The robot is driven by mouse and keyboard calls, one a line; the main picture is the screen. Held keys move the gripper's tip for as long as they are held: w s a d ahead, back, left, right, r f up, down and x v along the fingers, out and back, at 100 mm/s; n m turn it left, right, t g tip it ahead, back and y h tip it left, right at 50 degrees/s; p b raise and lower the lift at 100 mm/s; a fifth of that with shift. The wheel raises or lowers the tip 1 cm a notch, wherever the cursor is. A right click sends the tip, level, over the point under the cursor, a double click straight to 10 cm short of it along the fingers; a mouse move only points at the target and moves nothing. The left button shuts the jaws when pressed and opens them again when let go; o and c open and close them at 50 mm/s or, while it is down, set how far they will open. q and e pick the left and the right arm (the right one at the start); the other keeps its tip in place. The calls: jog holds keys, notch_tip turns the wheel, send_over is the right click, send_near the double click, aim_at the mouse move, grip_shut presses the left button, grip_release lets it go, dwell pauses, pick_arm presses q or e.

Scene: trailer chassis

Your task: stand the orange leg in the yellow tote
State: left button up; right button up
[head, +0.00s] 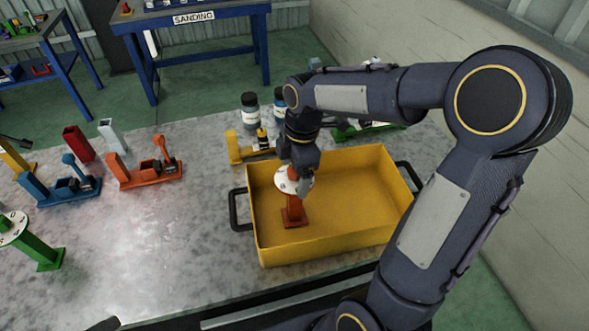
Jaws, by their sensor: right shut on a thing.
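The orange leg (293,213) is upright inside the yellow tote (335,246), in its left part. It has a square foot at the bottom and a round white plate at the top. My right gripper (303,183) reaches down from above and is shut on the leg near the white plate, covering part of it. The foot is at or very near the tote floor; I cannot tell if it touches. The tote is otherwise empty, with dark handles at its left and right ends.
A green leg (38,247) with a white plate stands at the left. Blue (62,189) and orange-red (147,173) fixtures lie behind it. A yellow fixture (240,150) and bottles (250,112) stand behind the tote. The table's front middle is clear.

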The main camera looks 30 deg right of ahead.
jog(key=shift+f, duration=0.1)
jog(key=o, duration=1.5)
notch_tip(320, 180, up, 12)
jog(key=d, duration=0.1)
jog(key=s+a+f+m+t+y, duration=0.1)
jog(key=s+f+m, duration=0.3)
jog(key=s+m, duration=0.4)
jog(key=s+a+f+m+t+y, duration=0.1)
jog(key=s+a+f+m+t, duration=0.3)
jog(key=s+m, duration=0.5)
jog(key=shift+a+m, duration=0.2)
jog(key=shift+m, duration=0.3)
